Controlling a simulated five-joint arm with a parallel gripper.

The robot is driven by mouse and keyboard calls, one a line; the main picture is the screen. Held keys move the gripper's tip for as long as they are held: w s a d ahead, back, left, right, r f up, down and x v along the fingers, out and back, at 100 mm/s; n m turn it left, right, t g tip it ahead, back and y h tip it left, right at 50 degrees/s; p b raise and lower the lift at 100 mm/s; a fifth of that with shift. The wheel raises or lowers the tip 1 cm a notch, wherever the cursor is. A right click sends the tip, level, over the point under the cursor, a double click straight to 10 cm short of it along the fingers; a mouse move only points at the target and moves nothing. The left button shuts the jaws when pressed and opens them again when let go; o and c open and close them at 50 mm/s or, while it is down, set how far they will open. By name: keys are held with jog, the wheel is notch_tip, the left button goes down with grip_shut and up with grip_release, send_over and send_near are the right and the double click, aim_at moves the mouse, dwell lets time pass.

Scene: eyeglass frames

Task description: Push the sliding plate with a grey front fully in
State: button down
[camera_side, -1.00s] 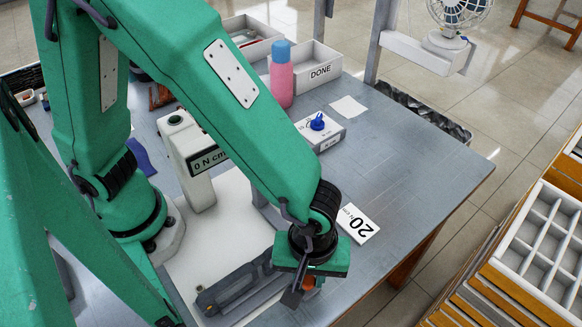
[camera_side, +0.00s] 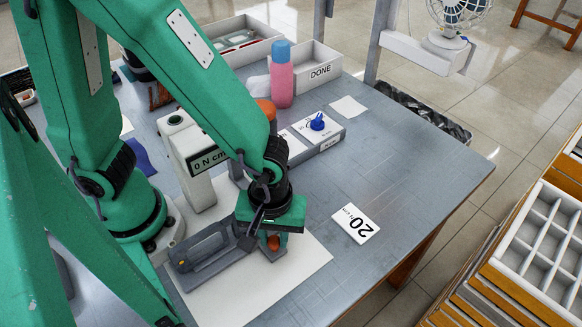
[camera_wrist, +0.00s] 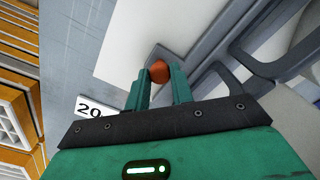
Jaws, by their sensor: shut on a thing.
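The sliding plate is a grey piece with a long slot-shaped opening (camera_side: 205,247), lying across a white base (camera_side: 250,287) in front of the torque tester (camera_side: 188,160). It also shows as a grey frame in the wrist view (camera_wrist: 240,72). An orange-brown round knob (camera_wrist: 159,71) sits between my fingers, and part of it shows below my gripper in the side view (camera_side: 273,242). My gripper (camera_side: 265,222) is shut on this knob at the plate's right end. My gripper hides that end of the plate, and how it meets the tester is unclear.
The tester's display reads 0 N cm. A white card marked 20 (camera_side: 356,223) lies to the right. A pink bottle (camera_side: 282,80), a small box with a blue knob (camera_side: 318,130) and a DONE tray (camera_side: 318,70) stand behind.

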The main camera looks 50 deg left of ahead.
jog(key=c, duration=1.2)
grip_release()
jog(key=shift+d, duration=0.15)
jog(key=shift+r, duration=0.1)
jog(key=shift+r, duration=3.85)
